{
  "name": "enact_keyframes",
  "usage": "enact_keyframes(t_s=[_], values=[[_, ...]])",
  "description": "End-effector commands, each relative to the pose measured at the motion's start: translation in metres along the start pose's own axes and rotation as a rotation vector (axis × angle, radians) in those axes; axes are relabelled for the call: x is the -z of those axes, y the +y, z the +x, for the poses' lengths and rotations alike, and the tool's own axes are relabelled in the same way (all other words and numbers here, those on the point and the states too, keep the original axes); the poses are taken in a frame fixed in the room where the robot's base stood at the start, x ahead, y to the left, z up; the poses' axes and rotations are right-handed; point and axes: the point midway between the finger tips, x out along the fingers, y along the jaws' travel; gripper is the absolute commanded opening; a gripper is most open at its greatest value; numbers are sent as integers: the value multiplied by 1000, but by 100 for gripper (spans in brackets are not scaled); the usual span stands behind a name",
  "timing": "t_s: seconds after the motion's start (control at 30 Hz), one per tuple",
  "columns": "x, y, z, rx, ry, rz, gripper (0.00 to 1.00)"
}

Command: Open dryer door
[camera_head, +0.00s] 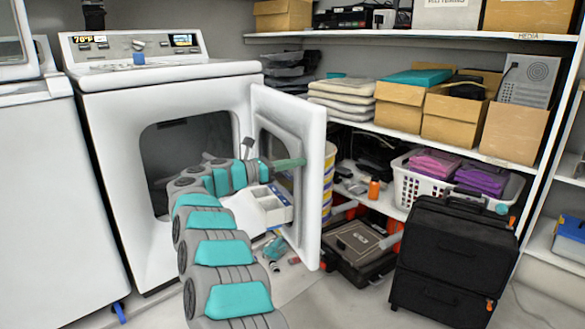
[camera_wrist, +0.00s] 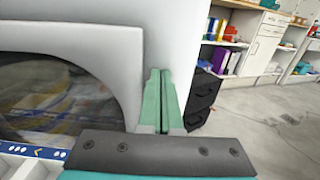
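The white dryer (camera_head: 170,120) stands at the left-centre in the head view, with its dark drum opening uncovered. Its door (camera_head: 312,165) is swung well open on the right-hand side, standing out from the front. My gripper (camera_head: 300,162) is on the inner side of the door, at its window. In the wrist view, the two green fingers (camera_wrist: 160,100) lie together with nothing seen between them. The door's inner face (camera_wrist: 150,50) and window (camera_wrist: 55,95) fill the left and middle there. I cannot tell whether the fingertips touch the door.
A white washer (camera_head: 45,190) stands left of the dryer. Shelves with boxes (camera_head: 455,118) and a laundry basket (camera_head: 450,183) stand behind and right of the door. A black suitcase (camera_head: 450,255) and a toolbox (camera_head: 355,245) are on the floor to the right.

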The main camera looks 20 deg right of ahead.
Motion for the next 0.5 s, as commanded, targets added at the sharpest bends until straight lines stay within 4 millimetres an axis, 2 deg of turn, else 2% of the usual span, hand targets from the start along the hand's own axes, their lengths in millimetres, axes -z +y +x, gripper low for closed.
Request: enact_keyframes(t_s=[0.03, 0.37, 0.5], values=[[6, -2, 8, -6, 4, 3, 0], [6, -3, 49, -81, 5, 3, 0], [7, -1, 76, -110, 6, 1, 0]])
